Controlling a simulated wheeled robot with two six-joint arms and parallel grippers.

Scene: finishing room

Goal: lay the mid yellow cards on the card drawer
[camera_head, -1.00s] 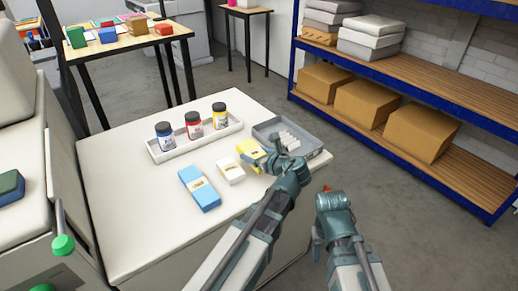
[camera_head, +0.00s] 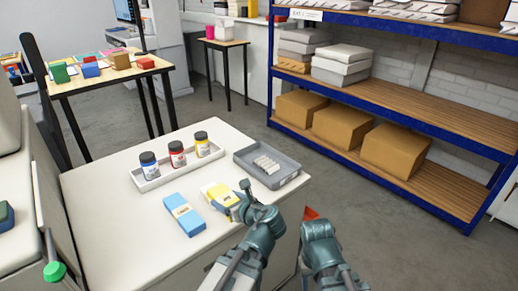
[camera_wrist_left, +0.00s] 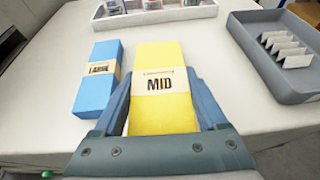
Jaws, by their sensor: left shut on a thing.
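The yellow card pack (camera_head: 215,191), with a pale band reading MID in the left wrist view (camera_wrist_left: 158,110), is between the fingers of my left gripper (camera_head: 238,200). The fingers are shut on its sides; the gap beneath it is hard to judge. The grey open tray (camera_head: 284,184), apparently the card drawer, lies to the right and behind the pack, apart from it. It also shows in the left wrist view (camera_wrist_left: 262,82). Small white upright pieces (camera_head: 266,165) stand in it. My right gripper (camera_head: 318,232) is at the lower right, its fingers hidden.
A blue card pack (camera_head: 184,214) labelled LARGE lies just left of the yellow one. A white tray (camera_head: 152,184) with three paint jars stands behind. The white tabletop is clear at front left. A blue shelf rack (camera_head: 400,95) stands at right.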

